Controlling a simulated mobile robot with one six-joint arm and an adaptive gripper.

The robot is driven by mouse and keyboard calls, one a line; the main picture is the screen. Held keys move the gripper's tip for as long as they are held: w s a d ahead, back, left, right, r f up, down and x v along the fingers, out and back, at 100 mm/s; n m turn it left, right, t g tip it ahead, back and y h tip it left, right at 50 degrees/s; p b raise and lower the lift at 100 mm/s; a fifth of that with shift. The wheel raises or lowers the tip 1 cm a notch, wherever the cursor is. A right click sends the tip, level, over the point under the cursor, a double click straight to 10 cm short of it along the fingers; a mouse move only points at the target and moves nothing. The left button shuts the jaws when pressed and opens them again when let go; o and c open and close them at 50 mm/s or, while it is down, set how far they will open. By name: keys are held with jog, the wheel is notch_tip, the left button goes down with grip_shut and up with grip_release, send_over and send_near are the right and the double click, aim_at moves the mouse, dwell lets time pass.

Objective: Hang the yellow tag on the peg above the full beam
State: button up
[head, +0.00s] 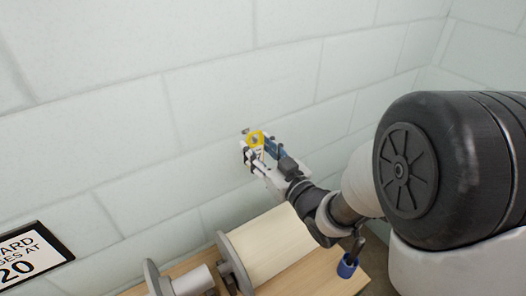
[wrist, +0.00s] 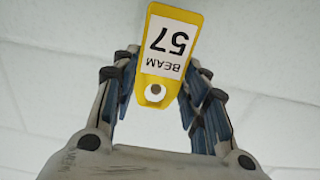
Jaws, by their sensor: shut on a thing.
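The yellow tag (head: 256,137) is at the tip of my gripper (head: 259,150), up near the wall. In the wrist view the tag (wrist: 172,45) has a white label reading "BEAM 57", upside down, and a round hole at its lower end. My gripper (wrist: 164,70) is shut on the tag, with a finger at each side. A small grey piece, apparently the peg (head: 245,131), shows on the wall just left of the tag; I cannot tell whether they touch. The full beam (head: 270,246), a thick cream roll, lies below my gripper.
A nearly bare beam with grey flanges (head: 190,283) lies left of the full one, over a wooden surface (head: 315,268). A framed sign (head: 30,258) is at lower left. The block wall behind is otherwise bare.

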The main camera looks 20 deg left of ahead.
aim_at(256, 150)
jog(key=shift+x, duration=0.85)
jog(key=shift+w+a+f+b, duration=0.4)
jog(key=shift+f+b, duration=0.25)
jog(key=shift+b, duration=0.25)
jog(key=o, duration=0.9)
jog(key=shift+o, duration=0.2)
jog(key=shift+s, duration=0.1)
